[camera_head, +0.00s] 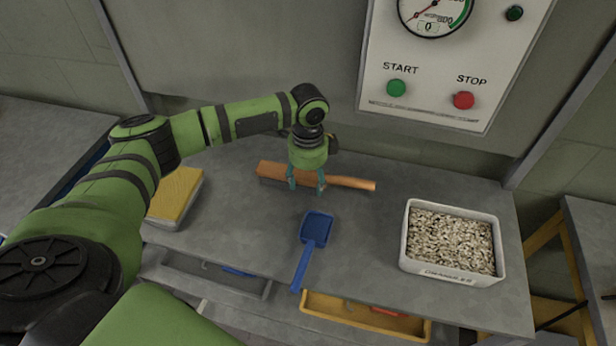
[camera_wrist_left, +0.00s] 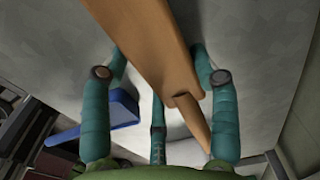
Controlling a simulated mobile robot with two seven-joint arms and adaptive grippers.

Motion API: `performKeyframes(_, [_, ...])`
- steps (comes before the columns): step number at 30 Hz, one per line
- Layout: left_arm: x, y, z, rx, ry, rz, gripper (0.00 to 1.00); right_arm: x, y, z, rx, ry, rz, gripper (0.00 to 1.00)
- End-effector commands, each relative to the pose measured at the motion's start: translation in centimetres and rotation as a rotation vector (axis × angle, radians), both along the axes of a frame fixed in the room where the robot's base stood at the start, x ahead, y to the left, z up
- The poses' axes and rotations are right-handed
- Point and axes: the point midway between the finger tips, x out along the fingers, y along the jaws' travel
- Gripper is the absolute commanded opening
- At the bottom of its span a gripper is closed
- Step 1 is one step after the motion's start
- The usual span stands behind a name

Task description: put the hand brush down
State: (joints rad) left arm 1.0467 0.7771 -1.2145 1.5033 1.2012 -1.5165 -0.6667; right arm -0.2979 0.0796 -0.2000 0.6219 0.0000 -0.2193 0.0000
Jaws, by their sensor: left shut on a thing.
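The hand brush (camera_head: 350,182) has a long orange-brown wooden body and lies across the back of the grey worktop (camera_head: 375,225) in the head view. My left gripper (camera_head: 307,187) comes down from above with its teal fingers shut around the middle of the brush. In the left wrist view the wooden brush (camera_wrist_left: 145,40) runs between the fingers of the gripper (camera_wrist_left: 165,95). The brush is level and very close to the worktop; I cannot tell whether it touches. Its bristles are mostly hidden. My right gripper is not in view.
A blue dustpan (camera_head: 317,228) lies in front of the brush. A white bin of granules (camera_head: 450,273) stands at the right, a yellow-topped block (camera_head: 176,194) at the left. Yellow (camera_head: 365,317) and grey (camera_head: 205,278) trays sit below the front edge. A control panel (camera_head: 440,75) is behind.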

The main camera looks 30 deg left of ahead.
Motion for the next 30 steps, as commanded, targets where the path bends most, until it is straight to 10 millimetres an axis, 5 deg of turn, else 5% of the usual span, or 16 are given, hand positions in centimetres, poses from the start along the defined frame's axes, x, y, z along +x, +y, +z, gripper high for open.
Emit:
performKeyframes(2, [0.0,0.0,-0.2,0.0,0.0,0.0,0.34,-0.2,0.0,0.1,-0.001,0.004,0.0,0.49])
performKeyframes(3, [0.0,0.0,-0.3,0.0,0.001,0.0,0.65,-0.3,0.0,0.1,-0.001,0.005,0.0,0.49])
performKeyframes(5, [0.0,0.0,-0.3,0.0,0.0,0.0,0.84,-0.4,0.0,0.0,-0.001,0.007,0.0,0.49])
performKeyframes(19, [0.1,0.0,0.6,-0.001,-0.002,0.001,0.84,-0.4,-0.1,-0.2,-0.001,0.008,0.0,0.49])
performKeyframes(30, [0.1,-0.1,8.0,-0.002,-0.004,0.0,0.84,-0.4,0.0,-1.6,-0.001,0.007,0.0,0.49])
